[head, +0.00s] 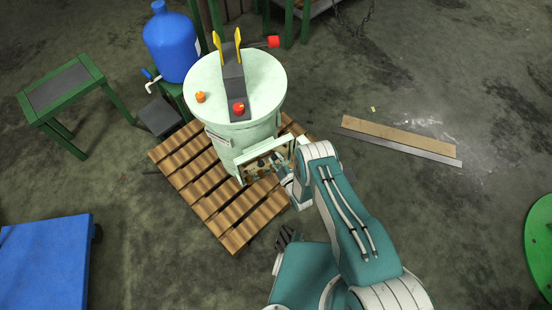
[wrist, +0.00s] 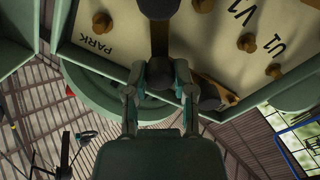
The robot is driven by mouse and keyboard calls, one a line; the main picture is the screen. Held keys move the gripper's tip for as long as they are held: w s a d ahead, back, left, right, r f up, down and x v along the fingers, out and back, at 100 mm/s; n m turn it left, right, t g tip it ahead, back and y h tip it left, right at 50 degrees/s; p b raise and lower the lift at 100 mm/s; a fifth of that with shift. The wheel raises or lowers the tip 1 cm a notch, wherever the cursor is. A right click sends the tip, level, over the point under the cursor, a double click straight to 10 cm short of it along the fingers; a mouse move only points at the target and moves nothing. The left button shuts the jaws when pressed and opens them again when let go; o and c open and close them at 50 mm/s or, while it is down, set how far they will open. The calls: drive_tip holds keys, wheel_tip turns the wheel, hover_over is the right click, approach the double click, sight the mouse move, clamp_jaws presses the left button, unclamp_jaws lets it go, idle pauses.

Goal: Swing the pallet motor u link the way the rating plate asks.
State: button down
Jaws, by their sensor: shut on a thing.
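In the wrist view the cream terminal board (wrist: 95,45) has several brass posts and upside-down marks PARK, V1 and U1. My gripper (wrist: 159,80) is at this board, its fingers closed around a dark knob that seems to belong to the u link. A brass strip (wrist: 214,88), probably the link's bar, shows just right of the fingers, below U1. The fingers partly hide the link. In the head view my arm's end hides the gripper's hold.
A blue drum (head: 171,45) and a green stand (head: 70,90) are at the back left. A blue platform (head: 45,260) is at the lower left. A plank (head: 400,138) lies on the floor to the right. The box's rim (wrist: 120,72) is close to the fingers.

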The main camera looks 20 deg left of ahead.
drive_tip(key=shift+c, duration=2.2)
unclamp_jaws()
drive_tip(key=shift+a+r, duration=0.2)
drive_tip(key=shift+f, duration=0.1)
drive_tip(key=shift+d, duration=0.1)
drive_tip(key=shift+s+d, duration=0.15)
drive_tip(key=v, duration=1.1)
drive_tip(key=shift+s+d, duration=0.15)
drive_tip(key=shift+s, duration=0.05)
drive_tip(key=shift+f, duration=0.1)
